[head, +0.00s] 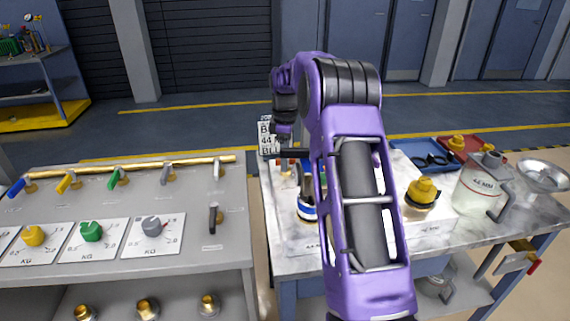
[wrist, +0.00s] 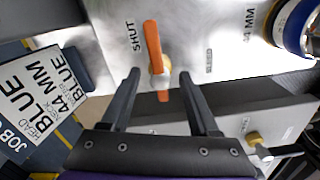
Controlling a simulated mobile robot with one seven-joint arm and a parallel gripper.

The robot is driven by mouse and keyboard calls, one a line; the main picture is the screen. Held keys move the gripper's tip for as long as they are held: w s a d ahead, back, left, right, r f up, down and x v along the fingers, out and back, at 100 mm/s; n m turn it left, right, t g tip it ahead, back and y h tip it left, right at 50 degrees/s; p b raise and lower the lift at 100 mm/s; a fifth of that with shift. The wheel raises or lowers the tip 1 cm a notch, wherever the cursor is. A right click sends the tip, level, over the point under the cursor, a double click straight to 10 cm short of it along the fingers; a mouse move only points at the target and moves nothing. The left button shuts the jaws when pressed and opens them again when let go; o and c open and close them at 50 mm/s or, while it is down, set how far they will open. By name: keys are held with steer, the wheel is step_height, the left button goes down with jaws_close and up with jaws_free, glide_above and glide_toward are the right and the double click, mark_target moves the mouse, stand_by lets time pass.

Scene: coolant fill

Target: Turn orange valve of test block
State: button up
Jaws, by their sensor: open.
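In the wrist view, the orange valve (wrist: 153,48) is a flat lever on a brass fitting on a pale block top (wrist: 105,35). The lever runs nearly up and down the picture, with "SHUT" printed to its left and a smaller label, perhaps "BLEED", to its right. My gripper (wrist: 158,75) is open, with one dark finger on each side of the lever's near end. I see gaps on both sides; the height difference is unclear. In the head view my purple arm hides most of the block and the valve.
A blue-and-white banded container (head: 307,207) stands close to the valve. A job card (head: 267,139) stands at the table's left rear. A grey panel (head: 190,200) with coloured levers and dials is to the left. A yellow-capped item (head: 422,192) and a jug (head: 478,185) stand right.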

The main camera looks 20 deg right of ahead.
steer(key=shift+f, duration=0.7)
jaws_close()
